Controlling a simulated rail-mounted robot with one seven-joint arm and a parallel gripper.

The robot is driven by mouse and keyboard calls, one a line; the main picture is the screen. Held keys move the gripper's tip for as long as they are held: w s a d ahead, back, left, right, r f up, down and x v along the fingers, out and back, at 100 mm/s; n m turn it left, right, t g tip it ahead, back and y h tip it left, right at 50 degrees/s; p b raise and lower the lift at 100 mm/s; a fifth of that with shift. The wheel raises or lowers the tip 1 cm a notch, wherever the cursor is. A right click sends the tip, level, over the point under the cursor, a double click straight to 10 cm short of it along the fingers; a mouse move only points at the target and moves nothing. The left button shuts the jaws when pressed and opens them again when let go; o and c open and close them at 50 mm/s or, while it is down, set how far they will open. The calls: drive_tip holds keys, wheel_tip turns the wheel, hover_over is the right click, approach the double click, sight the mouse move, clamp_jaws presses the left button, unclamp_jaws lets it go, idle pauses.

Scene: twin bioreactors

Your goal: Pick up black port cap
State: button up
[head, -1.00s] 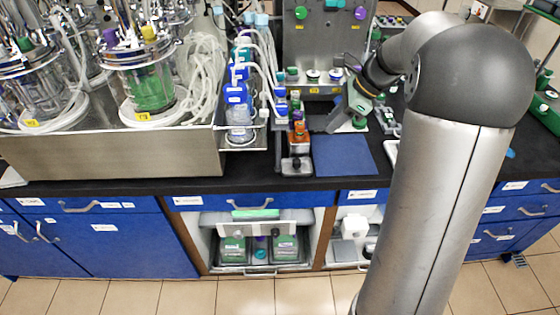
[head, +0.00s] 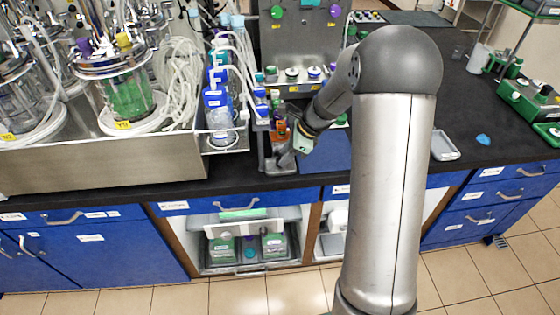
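My gripper (head: 284,157) reaches down over a small grey tray (head: 280,170) at the front of the bench, left of the blue mat (head: 325,150). Its fingers look small and dark here, and I cannot tell whether they are open or shut. I cannot make out the black port cap for certain. The gripper covers most of the small tray, so a cap there would be hidden. Round dark-rimmed fittings (head: 292,74) sit on the metal shelf behind the gripper, too small to identify.
An orange-brown bottle (head: 280,128) stands just behind the gripper. Blue-labelled bottles (head: 217,98) and white tubing are to the left, beside the bioreactor with green liquid (head: 127,95). The metal panel (head: 298,40) rises behind. The black bench top (head: 455,100) is largely clear on the right.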

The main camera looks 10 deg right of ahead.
drive_tip(key=shift+x, duration=1)
drive_tip(key=c, duration=0.6)
